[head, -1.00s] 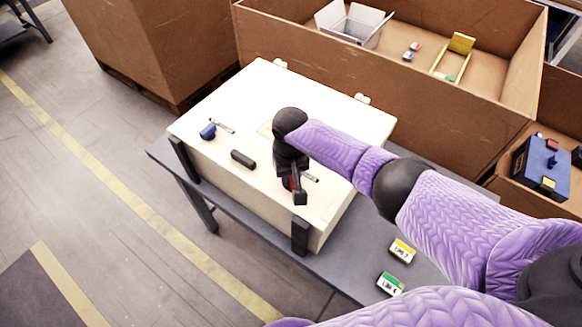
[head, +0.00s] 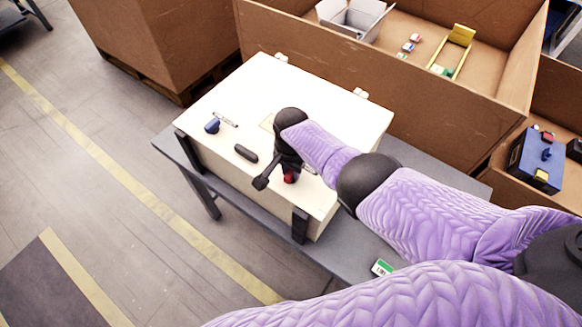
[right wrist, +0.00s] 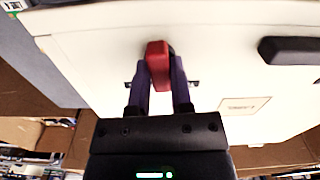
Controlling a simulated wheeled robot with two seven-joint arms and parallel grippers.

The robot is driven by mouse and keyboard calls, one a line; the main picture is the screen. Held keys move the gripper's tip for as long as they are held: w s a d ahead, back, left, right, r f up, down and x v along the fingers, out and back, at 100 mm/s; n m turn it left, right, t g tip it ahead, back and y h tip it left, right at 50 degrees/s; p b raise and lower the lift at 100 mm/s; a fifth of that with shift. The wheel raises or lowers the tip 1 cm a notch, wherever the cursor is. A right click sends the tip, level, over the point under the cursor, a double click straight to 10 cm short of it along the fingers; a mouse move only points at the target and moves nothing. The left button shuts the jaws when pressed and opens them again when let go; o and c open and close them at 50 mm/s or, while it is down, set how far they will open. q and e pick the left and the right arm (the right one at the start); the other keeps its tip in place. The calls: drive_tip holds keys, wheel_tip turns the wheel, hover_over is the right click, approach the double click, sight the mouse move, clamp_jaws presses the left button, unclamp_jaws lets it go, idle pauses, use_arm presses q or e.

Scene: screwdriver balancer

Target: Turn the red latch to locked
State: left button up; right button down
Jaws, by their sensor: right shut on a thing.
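The red latch (head: 290,178) sits on the white lid of a box, near the front right corner, and is partly hidden by my right gripper in the head view. In the right wrist view the latch (right wrist: 157,62) stands between the two fingers, its long side running up and down the picture. My right gripper (right wrist: 158,84) is shut on it, one finger on each side. In the head view the gripper (head: 285,163) is over the lid and its dark side part points to the lower left. My left gripper is in neither view.
The white box (head: 225,95) stands on a grey table (head: 350,250). Its lid carries a blue knob (head: 212,125), a black handle (head: 246,153) and a pale label (right wrist: 245,105), too small to read. A green-edged card (head: 382,267) lies on the table. Cardboard bins stand behind.

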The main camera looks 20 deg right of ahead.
drive_tip(key=shift+w+m, duration=0.1)
drive_tip(key=shift+m, duration=0.5)
drive_tip(key=c, duration=0.5)
unclamp_jaws()
drive_tip(key=shift+r, duration=0.15)
wheel_tip(320, 180, up, 9)
drive_tip(key=p, duration=0.7)
drive_tip(key=shift+r, duration=0.35)
